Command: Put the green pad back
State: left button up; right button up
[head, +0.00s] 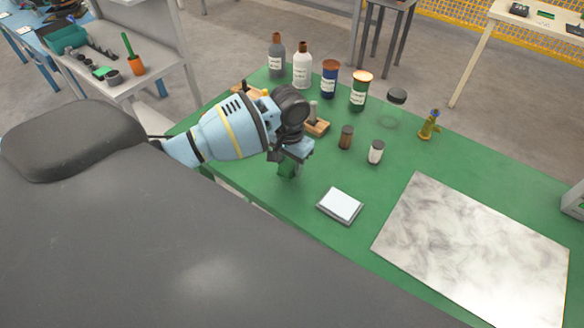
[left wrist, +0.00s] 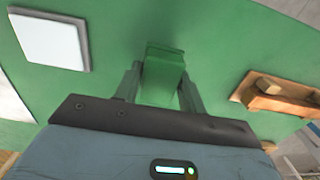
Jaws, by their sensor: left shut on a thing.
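My left gripper (head: 290,158) points down over the near left part of the green table (head: 325,170). In the left wrist view its two fingers (left wrist: 160,88) are shut on the green pad (left wrist: 163,70), one on each side. The green pad is a small block, much the same green as the table. In the head view only a little of the green pad (head: 287,170) shows below the fingers. I cannot tell whether it touches the table. My right gripper is not in view.
A flat white-topped square (head: 340,205) lies to the right of the left gripper. A wooden block (head: 317,127) sits behind it. Bottles and jars (head: 330,78), a brass piece (head: 430,125) and a marble slab (head: 475,250) occupy the back and right.

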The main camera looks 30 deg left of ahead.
aim_at(291, 170)
pick_arm(q)
jog(key=shift+w, duration=0.1)
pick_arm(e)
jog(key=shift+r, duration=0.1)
pick_arm(q)
jog(key=shift+w+a, duration=0.15)
jog(key=shift+w, duration=0.15)
jog(key=shift+f, duration=1.75)
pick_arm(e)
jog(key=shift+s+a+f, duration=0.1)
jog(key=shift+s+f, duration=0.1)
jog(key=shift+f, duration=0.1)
pick_arm(q)
jog(key=shift+f, duration=0.15)
jog(key=o, duration=0.9)
jog(key=shift+o, duration=0.2)
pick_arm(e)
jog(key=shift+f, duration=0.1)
pick_arm(q)
notch_tip(291, 170, up, 12)
jog(key=shift+r+p, duration=0.2)
jog(key=shift+p, duration=0.25)
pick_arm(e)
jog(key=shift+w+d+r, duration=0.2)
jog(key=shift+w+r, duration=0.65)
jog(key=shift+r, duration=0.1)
